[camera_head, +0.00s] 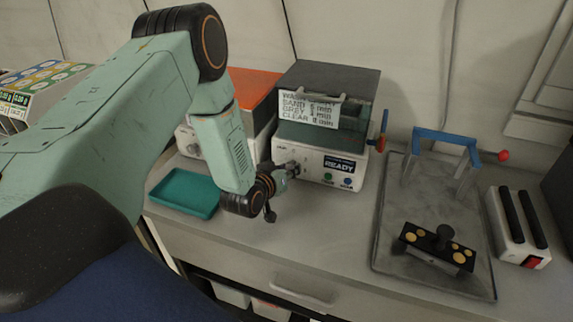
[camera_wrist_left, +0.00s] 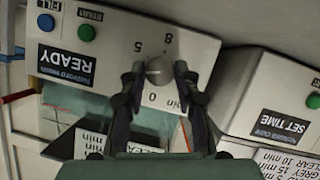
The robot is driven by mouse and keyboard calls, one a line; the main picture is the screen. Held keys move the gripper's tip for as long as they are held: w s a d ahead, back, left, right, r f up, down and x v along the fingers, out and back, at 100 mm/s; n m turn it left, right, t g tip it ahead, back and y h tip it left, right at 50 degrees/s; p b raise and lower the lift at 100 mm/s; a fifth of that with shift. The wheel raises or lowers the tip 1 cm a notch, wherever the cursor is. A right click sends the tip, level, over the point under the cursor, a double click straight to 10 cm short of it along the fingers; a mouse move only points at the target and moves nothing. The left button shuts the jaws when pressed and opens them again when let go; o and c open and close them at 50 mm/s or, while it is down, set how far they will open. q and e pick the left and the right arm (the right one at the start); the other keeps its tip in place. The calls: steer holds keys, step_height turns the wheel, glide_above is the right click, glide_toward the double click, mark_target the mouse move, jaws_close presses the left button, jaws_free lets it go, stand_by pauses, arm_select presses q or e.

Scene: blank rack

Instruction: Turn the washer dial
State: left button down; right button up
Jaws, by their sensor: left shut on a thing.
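The washer (camera_head: 325,172) is a white box with a dark grey top at the back middle of the bench. Its front has a READY display (camera_head: 339,166) and green and blue buttons. The washer dial (camera_wrist_left: 158,70) is a small grey knob on that front, with numbers printed around it, seen in the left wrist view. My left gripper (camera_head: 292,169) reaches the washer's front from the left. In the left wrist view its two fingers (camera_wrist_left: 159,76) are closed on the dial, one on each side. In the head view the gripper hides the dial. My right gripper is not in view.
An orange-topped machine (camera_head: 255,88) stands left of the washer, with a SET TIME display (camera_wrist_left: 291,127). A teal tray (camera_head: 184,192) lies in front of it. At right are a grey tray (camera_head: 392,262) with a blue frame (camera_head: 445,137) and a white block (camera_head: 508,228).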

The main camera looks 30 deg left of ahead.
arm_select(q)
steer(key=m+y, duration=0.1)
steer(key=m+y+p, duration=0.1)
steer(key=m, duration=0.1)
steer(key=shift+w+d+r+p, duration=0.1)
steer(key=shift+d+r+p, duration=0.1)
steer(key=shift+p, duration=0.1)
steer(key=shift+d+f+m+g+y, duration=0.15)
steer(key=shift+m+g+y, duration=0.15)
steer(key=shift+m+y, duration=1.1)
steer(key=shift+w+m, duration=0.1)
steer(key=shift+m, duration=0.2)
steer(key=c, duration=1)
jaws_free()
steer(key=shift+f, duration=0.1)
steer(key=shift+s, duration=0.2)
steer(key=v, duration=1.2)
